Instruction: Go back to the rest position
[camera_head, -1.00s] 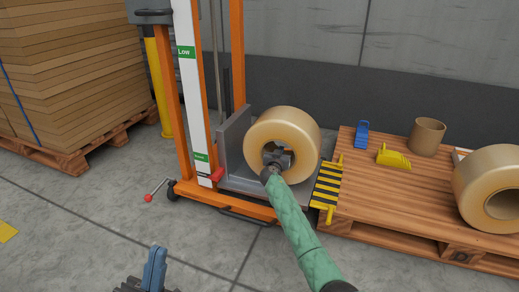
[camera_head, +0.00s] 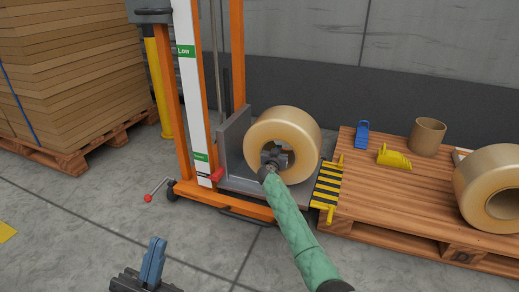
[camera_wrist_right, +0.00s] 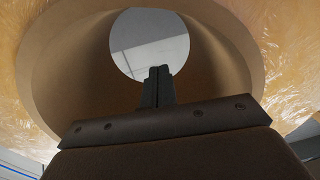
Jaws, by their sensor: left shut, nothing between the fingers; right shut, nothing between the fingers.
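My left gripper (camera_head: 154,262) is at the bottom left of the head view, above the bare floor, shut and empty. My right arm, in a green sleeve, reaches up to a tape roll (camera_head: 300,128) standing on the grey platform of the orange lift. My right gripper (camera_head: 276,154) is at the roll's core opening. In the right wrist view my right gripper (camera_wrist_right: 158,72) shows shut, with its fingers pointing into the brown core of the roll (camera_wrist_right: 285,50). The core's far end is open, and nothing is between the fingers.
The orange lift (camera_head: 239,55) has a grey platform (camera_head: 236,184). A striped yellow-black ramp (camera_head: 327,186) joins it to a wooden pallet (camera_head: 385,205) holding another tape roll (camera_head: 480,180), a brown core (camera_head: 427,136), a blue item (camera_head: 362,134) and a yellow item (camera_head: 393,156). Stacked cardboard (camera_head: 70,75) stands left.

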